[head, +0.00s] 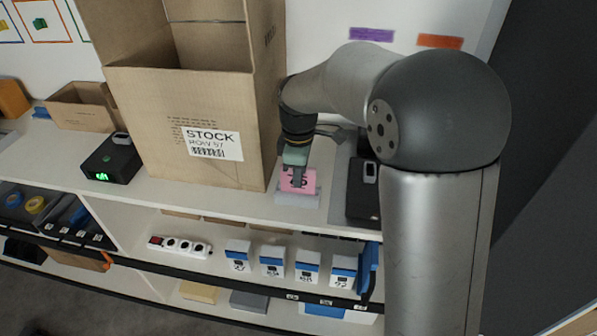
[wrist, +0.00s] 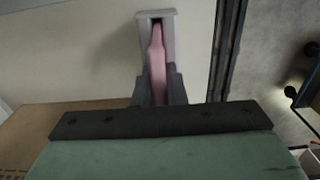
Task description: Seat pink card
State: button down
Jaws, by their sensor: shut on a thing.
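The pink card (head: 287,180) stands upright at the shelf's front edge, with dark print on its face. It shows edge-on in the wrist view (wrist: 157,65). My gripper (head: 298,181) is shut on the card from above; its two fingers (wrist: 155,92) lie on either side of it in the wrist view. A pale grey slotted holder (head: 311,199) is under the card. In the wrist view the card lines up with the slot of the holder (wrist: 170,38). The card's lower edge is hidden, so I cannot tell how deep it sits.
A tall open carton (head: 165,135) stands close left of my gripper. A black device (head: 361,190) stands to the right, and another black box with a green display (head: 110,160) at the left. Several blue-and-white boxes (head: 272,267) stand on the shelf below.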

jog(key=shift+f, duration=0.25)
jog(key=c, duration=1.9)
grip_release()
jog(key=o, duration=0.5)
notch_tip(320, 180, up, 17)
jog(key=shift+r, duration=0.2)
